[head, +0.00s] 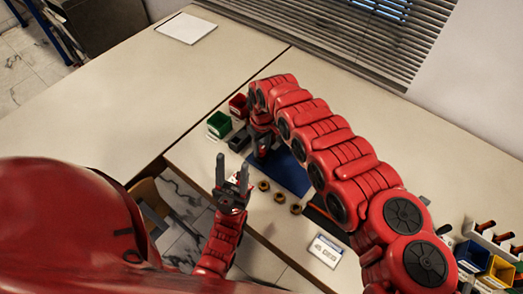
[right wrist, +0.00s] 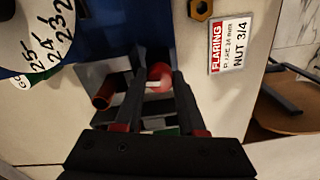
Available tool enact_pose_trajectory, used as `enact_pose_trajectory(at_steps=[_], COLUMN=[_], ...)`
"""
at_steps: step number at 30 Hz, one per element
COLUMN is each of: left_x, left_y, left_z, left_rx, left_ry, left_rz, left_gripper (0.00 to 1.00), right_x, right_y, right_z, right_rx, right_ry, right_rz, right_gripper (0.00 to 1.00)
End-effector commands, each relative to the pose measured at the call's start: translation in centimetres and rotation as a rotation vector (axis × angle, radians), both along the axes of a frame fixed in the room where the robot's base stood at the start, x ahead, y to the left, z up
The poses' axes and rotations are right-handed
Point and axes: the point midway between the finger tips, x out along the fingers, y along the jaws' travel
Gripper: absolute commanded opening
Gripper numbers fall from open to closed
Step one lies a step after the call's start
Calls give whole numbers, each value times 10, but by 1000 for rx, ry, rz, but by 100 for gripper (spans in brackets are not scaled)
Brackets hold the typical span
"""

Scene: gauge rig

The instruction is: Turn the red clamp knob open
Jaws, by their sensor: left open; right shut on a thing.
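The red clamp knob (right wrist: 159,72) shows in the right wrist view between the fingertips of my right gripper (right wrist: 158,80). The right gripper is shut on it, and the fingers cover its sides. A grey metal block with a red-brown cylinder (right wrist: 103,97) lies just left of the fingers. In the head view my right gripper (head: 262,152) points down at the back edge of the blue mat (head: 290,178); the knob is hidden there. My left gripper (head: 232,174) is open and empty, fingers pointing up, near the table's front edge, left of the mat.
Several brass nuts, one here (head: 279,197), lie in front of the mat. A green bin (head: 219,124) and a red bin (head: 238,106) stand behind the grippers. A white numbered dial (right wrist: 35,35) is at upper left in the wrist view. A label card (head: 325,250) lies at the front.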

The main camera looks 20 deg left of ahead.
Motion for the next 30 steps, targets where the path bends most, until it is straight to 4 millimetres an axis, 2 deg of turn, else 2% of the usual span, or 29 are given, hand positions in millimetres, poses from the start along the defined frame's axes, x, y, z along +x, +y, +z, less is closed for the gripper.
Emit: enact_pose_trajectory(at_steps=[7,24,25,30], left_x=[0,0,0,0], left_y=[0,0,0,0], left_z=[-11,-13,-13,-13], left_rx=[0,0,0,0], left_ry=[0,0,0,0], left_rz=[0,0,0,0], left_gripper=[50,50,50,50], right_x=[2,1,1,1], right_y=[1,0,0,0], right_z=[0,1,1,1], right_rx=[3,1,1,1], right_ry=[-5,-2,-2,-2], right_rz=[92,124,124,124], right_gripper=[0,0,41,69])
